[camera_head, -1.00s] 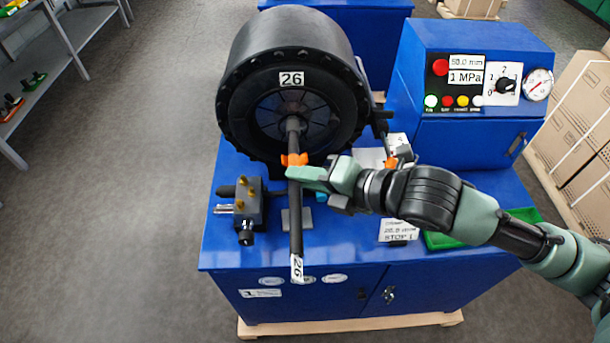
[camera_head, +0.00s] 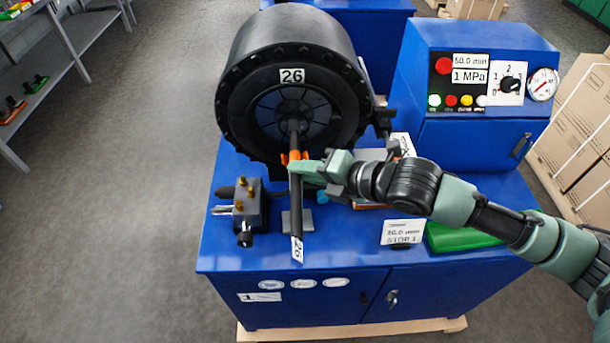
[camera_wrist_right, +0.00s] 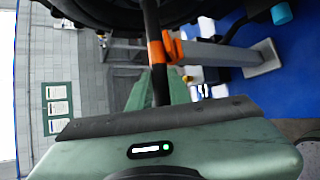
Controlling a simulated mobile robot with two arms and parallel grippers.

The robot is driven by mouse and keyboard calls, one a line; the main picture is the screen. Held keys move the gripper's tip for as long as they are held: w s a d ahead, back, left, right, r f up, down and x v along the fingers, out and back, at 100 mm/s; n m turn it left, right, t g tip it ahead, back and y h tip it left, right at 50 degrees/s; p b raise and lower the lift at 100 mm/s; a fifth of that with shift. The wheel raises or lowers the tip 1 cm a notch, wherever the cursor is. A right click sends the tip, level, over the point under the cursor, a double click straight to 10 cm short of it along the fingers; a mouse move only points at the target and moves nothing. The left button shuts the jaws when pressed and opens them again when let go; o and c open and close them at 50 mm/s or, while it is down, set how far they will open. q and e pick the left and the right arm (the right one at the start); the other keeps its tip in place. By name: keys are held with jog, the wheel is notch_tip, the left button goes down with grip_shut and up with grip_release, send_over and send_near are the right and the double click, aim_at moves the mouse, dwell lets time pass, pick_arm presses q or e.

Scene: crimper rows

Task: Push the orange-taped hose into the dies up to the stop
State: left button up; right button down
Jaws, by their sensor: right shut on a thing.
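The black hose (camera_head: 296,215) has an orange tape band (camera_head: 294,156) and a label 26 at its near end. Its far end reaches the middle of the dies (camera_head: 294,118) in the round black crimper head (camera_head: 290,76), also labelled 26. How deep it sits in the dies cannot be seen. My right gripper (camera_head: 306,172) is shut on the hose, just below the orange tape. In the right wrist view the hose (camera_wrist_right: 152,28) and the tape (camera_wrist_right: 157,50) show above the gripper. My left gripper is out of view.
A control box (camera_head: 478,90) with a gauge and buttons stands right of the crimper head. A small block with brass knobs (camera_head: 248,205) sits on the blue bench (camera_head: 350,250), left of the hose. A green tray (camera_head: 470,235) is at the right.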

jog(key=shift+w, duration=0.25)
jog(key=shift+f, duration=0.35)
dwell(0.7)
jog(key=c, duration=1.2)
grip_release()
jog(key=shift+c, duration=0.2)
jog(key=o, duration=1.2)
jog(key=shift+f, duration=0.1)
jog(key=shift+p+v, duration=1.45)
jog(key=shift+v, duration=2.05)
